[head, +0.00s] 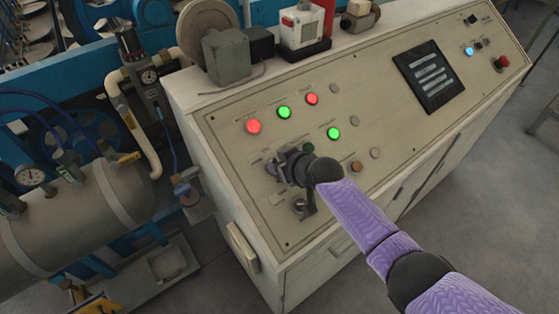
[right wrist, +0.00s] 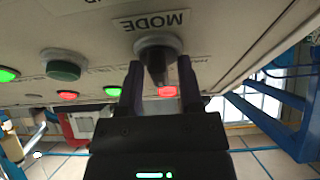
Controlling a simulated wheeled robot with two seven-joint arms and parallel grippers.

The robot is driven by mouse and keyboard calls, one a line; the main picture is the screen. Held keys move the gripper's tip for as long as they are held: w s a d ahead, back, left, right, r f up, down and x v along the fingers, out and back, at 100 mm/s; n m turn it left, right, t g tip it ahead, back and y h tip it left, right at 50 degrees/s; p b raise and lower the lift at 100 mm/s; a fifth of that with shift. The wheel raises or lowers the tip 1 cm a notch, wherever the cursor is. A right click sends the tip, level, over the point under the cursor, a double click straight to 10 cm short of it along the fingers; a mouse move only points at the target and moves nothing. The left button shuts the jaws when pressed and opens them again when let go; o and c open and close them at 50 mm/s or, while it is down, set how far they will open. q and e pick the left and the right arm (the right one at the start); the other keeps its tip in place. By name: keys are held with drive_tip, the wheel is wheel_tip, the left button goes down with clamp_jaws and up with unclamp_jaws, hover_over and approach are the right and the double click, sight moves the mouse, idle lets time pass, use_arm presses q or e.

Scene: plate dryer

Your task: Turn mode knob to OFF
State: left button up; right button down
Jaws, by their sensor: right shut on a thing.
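The mode knob (right wrist: 157,52) is a dark knob on a round grey base on the panel, below the upside-down MODE label (right wrist: 150,20) in the right wrist view. My right gripper (right wrist: 160,80) has one finger on each side of the knob's black handle and is shut on it. In the head view my right gripper (head: 284,165) is at the left part of the sloped panel and hides the knob. The position marks around the knob are not readable. My left gripper is not in view.
The beige control panel (head: 235,190) has red and green lit buttons (head: 284,112) above the gripper and a dark screen (head: 428,76) at right. Another switch (head: 300,206) sits just below the gripper. A tank (head: 70,225) and pipes stand at left. Open floor lies at right.

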drive_tip(key=c, duration=0.6)
unclamp_jaws()
drive_tip(key=shift+c, duration=0.2)
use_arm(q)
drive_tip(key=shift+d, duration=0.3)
use_arm(e)
drive_tip(key=shift+o, duration=0.2)
drive_tip(key=shift+s+d+r, duration=0.15)
drive_tip(key=shift+r, duration=0.1)
use_arm(q)
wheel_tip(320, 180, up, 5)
drive_tip(key=p, duration=0.4)
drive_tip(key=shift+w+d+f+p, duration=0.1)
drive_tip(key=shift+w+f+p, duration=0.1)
drive_tip(key=shift+p, duration=0.1)
use_arm(e)
drive_tip(key=v, duration=0.9)
drive_tip(key=shift+s, duration=0.15)
